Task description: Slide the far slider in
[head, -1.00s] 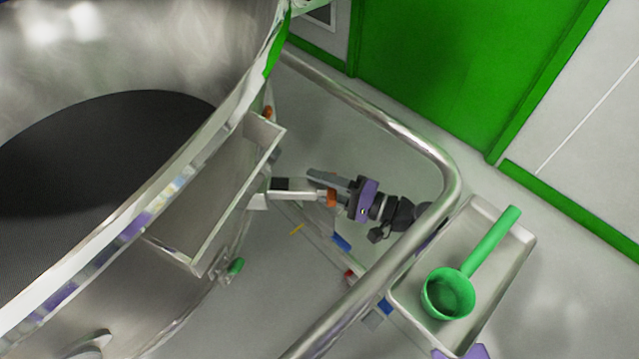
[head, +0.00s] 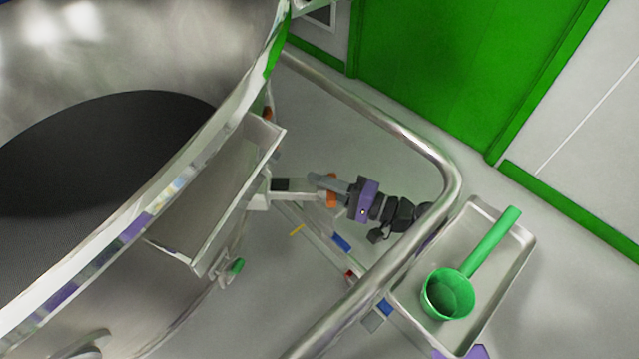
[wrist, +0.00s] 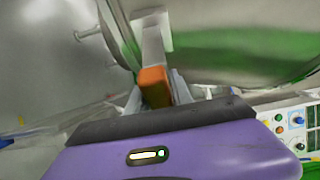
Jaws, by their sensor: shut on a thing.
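A pale slider bar (head: 300,188) with an orange end (head: 331,191) sticks out to the right from beside the steel vessel (head: 60,50). My gripper (head: 329,185) reaches it from the right and is shut on the orange end. In the wrist view the orange end (wrist: 154,88) sits between my fingertips, and the pale bar (wrist: 153,48) runs away from it towards the vessel wall. The bar's inner end is hidden. I cannot tell from these views how far it is pulled out.
An open metal box (head: 215,205) sits on the vessel's side, left of my gripper. A bent steel rail (head: 440,165) curves around my arm. A tray (head: 490,215) with a green scoop (head: 450,293) stands at the right. A control panel (wrist: 295,130) shows in the wrist view.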

